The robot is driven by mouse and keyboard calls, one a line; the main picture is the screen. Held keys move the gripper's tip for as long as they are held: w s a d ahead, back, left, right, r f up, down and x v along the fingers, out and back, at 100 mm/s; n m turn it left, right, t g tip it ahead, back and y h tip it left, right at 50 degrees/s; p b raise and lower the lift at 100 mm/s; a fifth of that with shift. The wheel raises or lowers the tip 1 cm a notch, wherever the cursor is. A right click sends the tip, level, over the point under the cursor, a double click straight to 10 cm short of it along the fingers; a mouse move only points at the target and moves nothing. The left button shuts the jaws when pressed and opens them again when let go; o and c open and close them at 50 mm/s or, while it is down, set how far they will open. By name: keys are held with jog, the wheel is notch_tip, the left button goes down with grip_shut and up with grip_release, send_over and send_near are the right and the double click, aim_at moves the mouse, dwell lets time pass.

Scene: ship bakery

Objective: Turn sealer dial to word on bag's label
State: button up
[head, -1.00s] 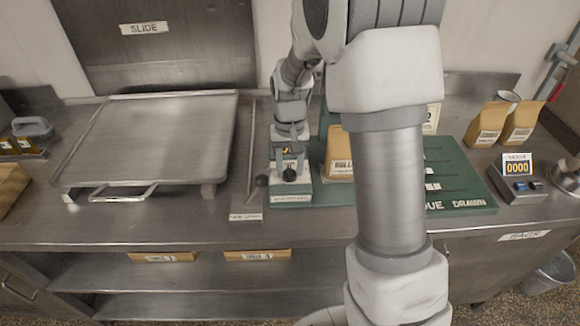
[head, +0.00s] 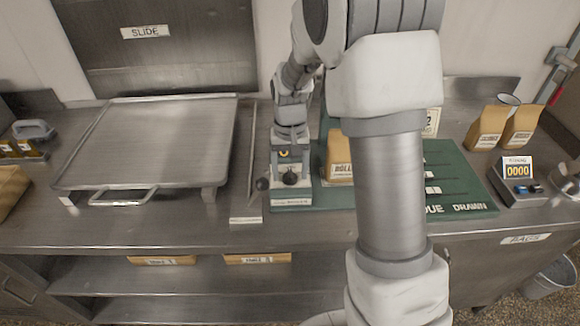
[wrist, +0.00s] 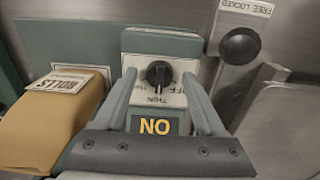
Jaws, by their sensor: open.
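The sealer (head: 291,197) is a small green unit with a white dial plate, left of the green board. Its black dial (wrist: 158,75) faces me in the wrist view, with a vertical grip ridge. Small words surround it; THIN reads below it, but the exact setting is unclear.
A lever with a black ball knob (wrist: 240,46), marked FREE and LOCKED, stands close right of the sealer in the wrist view. A metal tray (head: 150,140) lies left on the counter. Two brown bags (head: 487,127) and a counter reading 0000 (head: 517,171) stand right.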

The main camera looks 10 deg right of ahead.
aim_at(290, 174)
notch_tip(290, 174, up, 17)
jog(key=p, duration=0.1)
jog(key=shift+r, duration=0.2)
dwell(0.4)
jog(key=s+r+n+t, duration=0.2)
jog(key=s+t, duration=0.3)
jog(key=s, duration=1.7)
jog(key=shift+s+d+r+t, duration=0.15)
jog(key=shift+r+t, duration=0.15)
jog(key=shift+r, duration=0.3)
jog(key=shift+c, duration=0.3)
